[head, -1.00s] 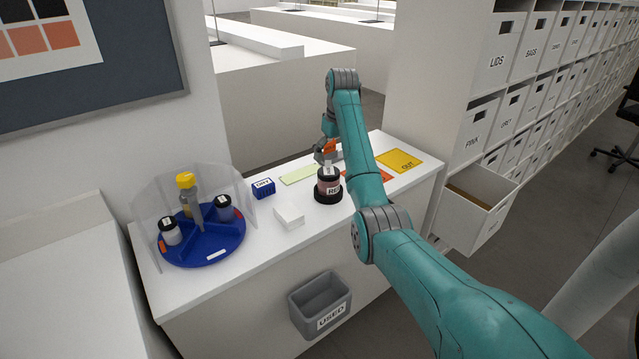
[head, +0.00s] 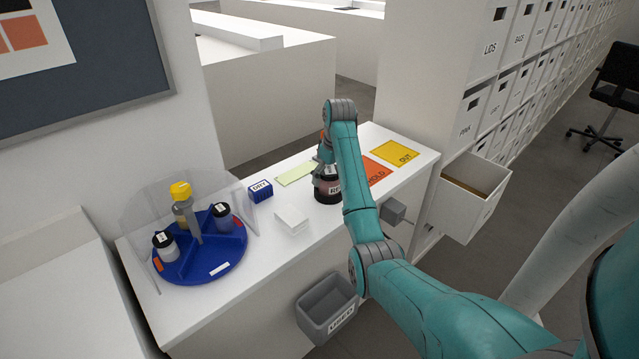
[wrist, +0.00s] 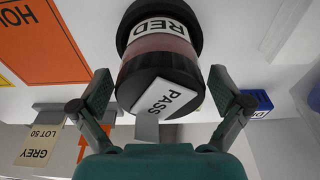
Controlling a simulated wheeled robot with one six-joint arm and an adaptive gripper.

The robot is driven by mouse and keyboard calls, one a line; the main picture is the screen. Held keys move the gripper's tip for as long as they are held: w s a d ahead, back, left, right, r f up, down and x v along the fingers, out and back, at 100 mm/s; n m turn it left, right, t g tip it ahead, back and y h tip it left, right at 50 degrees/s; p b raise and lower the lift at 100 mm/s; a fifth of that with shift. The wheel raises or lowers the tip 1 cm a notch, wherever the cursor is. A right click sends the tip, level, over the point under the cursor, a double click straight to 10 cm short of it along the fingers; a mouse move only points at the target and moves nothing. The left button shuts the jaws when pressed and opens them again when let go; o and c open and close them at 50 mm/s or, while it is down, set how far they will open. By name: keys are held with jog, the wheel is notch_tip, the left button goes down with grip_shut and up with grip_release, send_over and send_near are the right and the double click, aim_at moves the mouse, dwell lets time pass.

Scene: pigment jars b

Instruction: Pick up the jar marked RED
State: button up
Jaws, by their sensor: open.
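The jar marked RED (head: 329,190) stands upright on the counter, with a dark lid, a reddish body and a wider dark ring around its foot. In the wrist view the jar (wrist: 162,45) shows its white RED label, and a white PASS label lies on its lid. My gripper (wrist: 162,92) is open, with one finger on each side of the lid end; gaps show between the fingers and the jar. In the head view my gripper (head: 325,165) is at the jar's top, partly hidden by my arm.
A blue turntable (head: 228,252) with several jars and a clear shield stands at left. A white block (head: 292,220) and a blue DRY box (head: 260,190) are near the jar. The orange HOLD card (head: 378,170) and yellow OUT card (head: 397,153) lie right. An open drawer (head: 470,195) juts out.

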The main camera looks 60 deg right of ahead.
jog(key=shift+f, duration=0.35)
jog(key=shift+c, duration=0.2)
jog(key=c, duration=1.2)
jog(key=shift+o, duration=0.2)
jog(key=shift+r, duration=0.15)
